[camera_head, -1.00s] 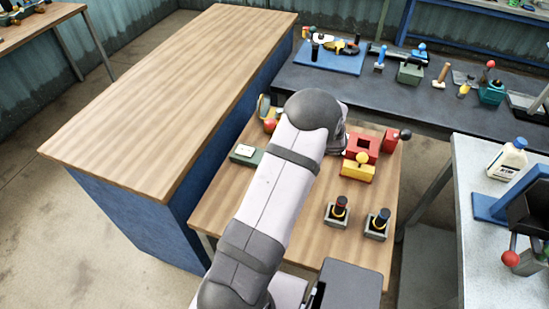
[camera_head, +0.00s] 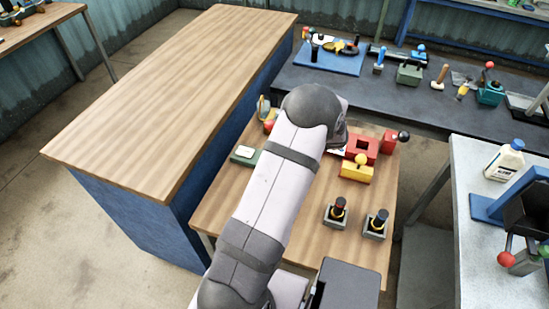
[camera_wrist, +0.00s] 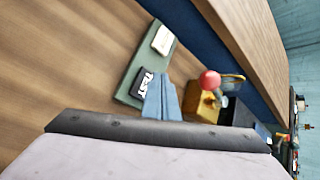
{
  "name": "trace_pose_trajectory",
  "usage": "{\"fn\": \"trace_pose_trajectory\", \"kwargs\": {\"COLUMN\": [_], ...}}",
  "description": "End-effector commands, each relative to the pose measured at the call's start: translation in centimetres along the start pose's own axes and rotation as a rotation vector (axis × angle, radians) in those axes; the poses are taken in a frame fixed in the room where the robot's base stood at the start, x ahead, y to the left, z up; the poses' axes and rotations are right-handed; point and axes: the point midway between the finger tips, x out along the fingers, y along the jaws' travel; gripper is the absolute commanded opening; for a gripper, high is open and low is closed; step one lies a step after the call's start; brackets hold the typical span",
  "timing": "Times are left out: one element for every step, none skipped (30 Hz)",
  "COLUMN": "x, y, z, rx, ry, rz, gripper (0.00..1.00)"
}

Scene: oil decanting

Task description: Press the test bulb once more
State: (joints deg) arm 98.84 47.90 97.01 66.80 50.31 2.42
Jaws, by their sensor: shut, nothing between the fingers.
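A green plate (camera_head: 243,162) lies on the small wooden table, left of my arm. It bears a white rounded block (camera_head: 243,152). In the wrist view the same plate (camera_wrist: 136,84) shows the white block (camera_wrist: 163,40) at its far end and a black label reading TEST (camera_wrist: 143,82) at its near end. I cannot tell which part is the test bulb. My gripper (camera_wrist: 160,80) is shut and empty, its blue-grey fingers over the plate's near end beside the label. I cannot tell whether they touch. My arm hides the gripper in the head view.
Close right of the plate in the wrist view stands a red ball (camera_wrist: 209,80) on a yellow base (camera_wrist: 199,103). Right of my arm are a red block (camera_head: 362,148), a yellow block (camera_head: 357,173) and two dark-knobbed posts (camera_head: 338,212). The blue-sided workbench (camera_head: 170,90) is clear.

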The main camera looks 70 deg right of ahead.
Motion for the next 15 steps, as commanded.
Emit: {"fn": "trace_pose_trajectory", "kwargs": {"x": [-0.6,-0.8,-1.0,-1.2,-1.4,-1.6,-1.8,-2.0,-2.2,-2.3,-2.4,-2.5,-2.5,-2.6,-2.6], "y": [-0.4,-0.6,-0.8,-0.9,-1.0,-1.2,-1.3,-1.5,-1.6,-1.7,-1.8,-1.8,-1.9,-1.9,-1.9], "z": [0.4,0.6,0.8,0.9,1.0,1.2,1.3,1.5,1.6,1.7,1.8,1.8,1.9,1.9,1.9], "rx": [-0.001,-0.001,-0.001,-0.001,-0.001,-0.001,0.0,0.0,0.0,0.001,0.001,0.001,0.001,0.001,0.001], "ry": [0.0,0.0,0.0,0.0,0.0,0.0,-0.001,-0.001,-0.001,-0.001,-0.001,-0.001,-0.001,-0.001,-0.001], "rz": [-0.001,-0.001,0.0,0.0,0.0,0.0,0.0,-0.001,-0.001,-0.001,-0.001,-0.001,0.0,0.0,0.0], "gripper": [0.0,0.0,0.0,0.0,0.0,0.0,0.0,0.0,0.0,0.0,0.0,0.0,0.0,0.0,0.0]}}
